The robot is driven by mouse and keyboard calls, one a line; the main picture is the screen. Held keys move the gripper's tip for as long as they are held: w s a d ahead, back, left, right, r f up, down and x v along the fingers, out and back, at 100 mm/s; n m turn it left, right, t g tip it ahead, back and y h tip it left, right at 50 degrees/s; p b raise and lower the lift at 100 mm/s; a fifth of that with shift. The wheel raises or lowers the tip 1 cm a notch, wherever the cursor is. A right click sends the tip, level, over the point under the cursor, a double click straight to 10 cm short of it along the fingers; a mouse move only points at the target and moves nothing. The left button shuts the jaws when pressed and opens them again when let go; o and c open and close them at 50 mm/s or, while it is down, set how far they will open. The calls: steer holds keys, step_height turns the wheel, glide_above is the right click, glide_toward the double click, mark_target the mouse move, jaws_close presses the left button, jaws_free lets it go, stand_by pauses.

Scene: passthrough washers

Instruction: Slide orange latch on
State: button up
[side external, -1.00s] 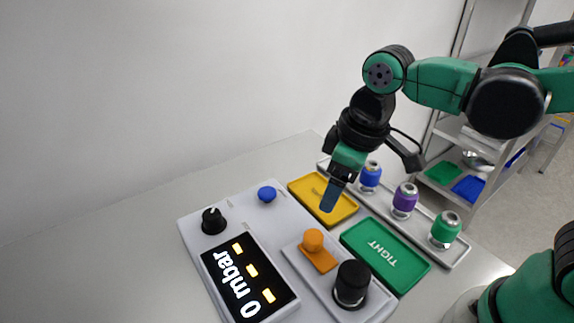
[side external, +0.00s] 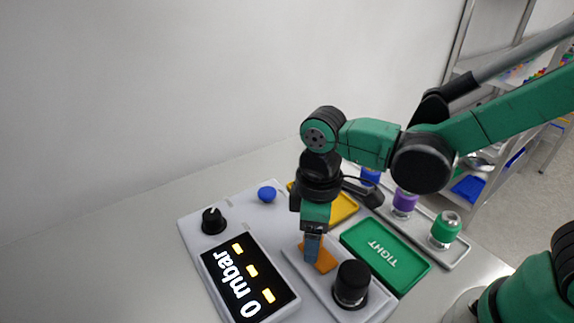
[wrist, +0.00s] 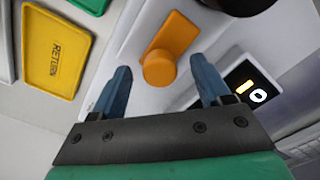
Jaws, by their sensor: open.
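The orange latch (wrist: 170,43) is a flat orange plate with a round knob (wrist: 158,68) at one end. In the wrist view the knob lies just ahead of and between the two blue fingers of my open gripper (wrist: 160,82). I cannot tell whether either finger touches it. In the side external view my gripper (side external: 312,255) is down at the latch and hides the knob, while part of the orange plate (side external: 326,260) shows to the right of the fingers. The latch sits on a light grey raised plate (side external: 322,283).
A black round fixture (side external: 351,284) stands close beside the latch. The display (side external: 249,275) reads 0 mbar. A black dial (side external: 213,221) and blue knob (side external: 267,194) lie further back. A green TIGHT tray (side external: 385,255), a yellow tray (side external: 344,206) and a rack with coloured-topped parts (side external: 446,230) are at right.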

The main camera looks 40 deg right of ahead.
jaws_close()
stand_by(1.4)
